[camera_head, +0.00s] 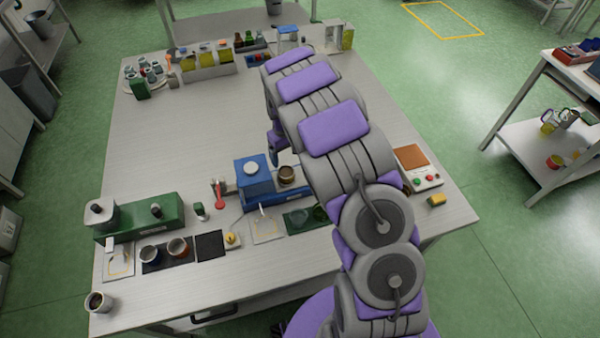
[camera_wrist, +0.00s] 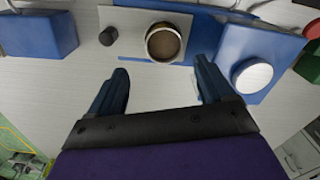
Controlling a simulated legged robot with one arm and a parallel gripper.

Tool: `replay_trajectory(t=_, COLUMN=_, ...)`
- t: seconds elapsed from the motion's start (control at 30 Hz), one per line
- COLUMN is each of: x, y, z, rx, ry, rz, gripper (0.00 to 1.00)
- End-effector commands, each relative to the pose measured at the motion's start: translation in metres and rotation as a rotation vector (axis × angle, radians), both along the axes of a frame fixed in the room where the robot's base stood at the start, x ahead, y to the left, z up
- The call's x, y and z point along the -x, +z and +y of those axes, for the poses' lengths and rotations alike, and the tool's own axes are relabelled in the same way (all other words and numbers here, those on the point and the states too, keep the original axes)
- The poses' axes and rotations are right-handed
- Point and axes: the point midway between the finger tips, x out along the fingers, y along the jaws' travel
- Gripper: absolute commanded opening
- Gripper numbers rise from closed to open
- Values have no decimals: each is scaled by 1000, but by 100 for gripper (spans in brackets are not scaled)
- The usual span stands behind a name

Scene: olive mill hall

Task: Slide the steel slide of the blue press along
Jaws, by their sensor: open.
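The blue press (camera_head: 254,183) stands near the middle front of the table. Its raised block with a round silver cap also shows at the right of the wrist view (camera_wrist: 228,48). The steel slide (camera_wrist: 130,22) is a flat pale plate on the press, with a small black knob (camera_wrist: 108,36) and a metal cup (camera_wrist: 165,42) with brown contents. The cup also shows in the head view (camera_head: 286,175). My gripper (camera_wrist: 162,68) is open and empty, its fingers apart on the near side of the cup and slide. In the head view my arm hides part of the press.
A green press (camera_head: 150,218) stands at the left. A red-handled tool (camera_head: 219,193) lies left of the blue press. A white scale with buttons (camera_head: 418,168) is right of my arm. Jars and bottles (camera_head: 205,58) line the back. The table's middle left is clear.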

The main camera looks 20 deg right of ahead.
Motion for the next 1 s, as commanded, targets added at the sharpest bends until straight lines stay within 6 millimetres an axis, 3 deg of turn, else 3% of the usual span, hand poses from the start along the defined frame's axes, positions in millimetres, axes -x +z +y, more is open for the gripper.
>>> replay_trajectory(t=0.3, x=-1, y=61, z=-70, rx=-3, ry=-593, rz=-5, gripper=52)
replay_trajectory(t=0.47, x=0, y=76, z=-85, rx=-2, ry=-747, rz=-6, gripper=52)
replay_trajectory(t=0.67, x=2, y=57, z=-86, rx=-1, ry=-766, rz=1, gripper=52)
replay_trajectory(t=1.0, x=3, y=-9, z=-86, rx=0, ry=-764, rz=4, gripper=52)
